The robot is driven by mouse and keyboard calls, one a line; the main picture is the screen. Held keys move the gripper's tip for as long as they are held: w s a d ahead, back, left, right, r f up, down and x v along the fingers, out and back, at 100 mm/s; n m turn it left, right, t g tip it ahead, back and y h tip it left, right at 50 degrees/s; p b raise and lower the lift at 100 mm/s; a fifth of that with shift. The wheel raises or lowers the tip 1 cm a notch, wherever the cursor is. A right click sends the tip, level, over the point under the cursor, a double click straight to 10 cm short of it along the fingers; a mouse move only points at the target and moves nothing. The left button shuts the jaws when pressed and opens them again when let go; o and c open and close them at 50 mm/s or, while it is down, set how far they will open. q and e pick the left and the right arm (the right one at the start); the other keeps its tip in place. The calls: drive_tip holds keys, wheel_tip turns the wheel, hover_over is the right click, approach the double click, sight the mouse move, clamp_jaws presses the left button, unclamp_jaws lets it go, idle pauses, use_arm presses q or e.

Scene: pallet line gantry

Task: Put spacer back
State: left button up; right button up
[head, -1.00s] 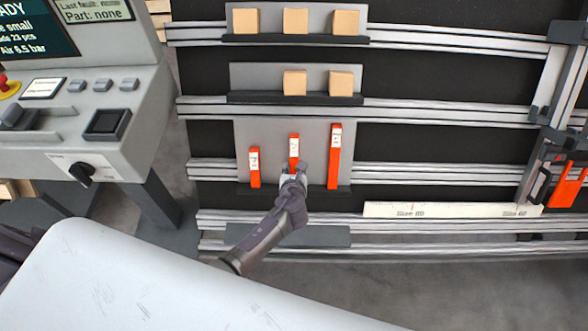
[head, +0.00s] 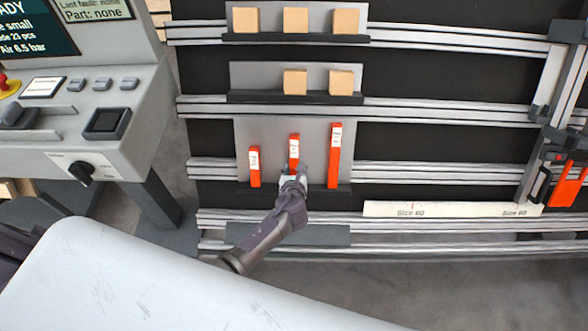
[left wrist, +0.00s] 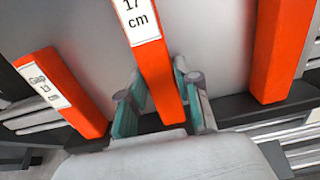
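The middle orange spacer (head: 294,148), labelled 17 cm, stands upright on the dark ledge (head: 214,189) of the lowest grey rack panel (head: 316,138). It also shows in the left wrist view (left wrist: 165,85). My left gripper (head: 294,179) is at its lower end. In the left wrist view the teal-padded fingers (left wrist: 163,105) are on either side of the spacer, with a gap clearest on the left, so the gripper looks open. A shorter spacer (head: 254,167), labelled 13 cm, stands to the left and a taller one (head: 334,160) to the right. My right gripper is not in view.
Two upper racks hold several wooden blocks (head: 295,20). A control console (head: 90,110) stands at the left. Horizontal rails (head: 430,173) run to the right, with a white size strip (head: 450,209) and an orange-fingered fixture (head: 570,185). A pale surface (head: 150,285) fills the foreground.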

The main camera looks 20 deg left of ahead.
use_arm(q)
drive_tip(key=o, duration=0.4)
drive_tip(key=v, duration=1.2)
drive_tip(key=s+a+f+n+g+h+p, duration=0.1)
drive_tip(key=s+a+f+n+g+p, duration=0.15)
drive_tip(key=s+f+n, duration=0.7)
drive_tip(key=s+a+f+n+g+h+p, duration=0.1)
drive_tip(key=s+f+n+g, duration=0.3)
drive_tip(key=s+f, duration=0.55)
drive_tip(key=s+a+f+n+g+p, duration=0.1)
drive_tip(key=s+a+f+n, duration=0.1)
drive_tip(key=s+n, duration=0.3)
drive_tip(key=s+a+f+n+g+h, duration=0.1)
drive_tip(key=s+a+f+n+g, duration=0.1)
drive_tip(key=s+f+n, duration=0.3)
drive_tip(key=s+a+f+n+g+p, duration=0.1)
drive_tip(key=s+a+f+n, duration=0.1)
drive_tip(key=s+n, duration=0.5)
drive_tip(key=shift+s+a+f+g+p, duration=0.1)
drive_tip(key=shift+s+f, duration=0.2)
drive_tip(key=shift+s, duration=0.25)
drive_tip(key=shift+s+f+g+p, duration=0.1)
drive_tip(key=shift+s+f, duration=0.15)
drive_tip(key=shift+s, duration=0.3)
drive_tip(key=shift+s+a+f+g+p, duration=0.1)
drive_tip(key=shift+s+f, duration=0.2)
drive_tip(key=shift+s, duration=0.25)
drive_tip(key=shift+d, duration=0.1)
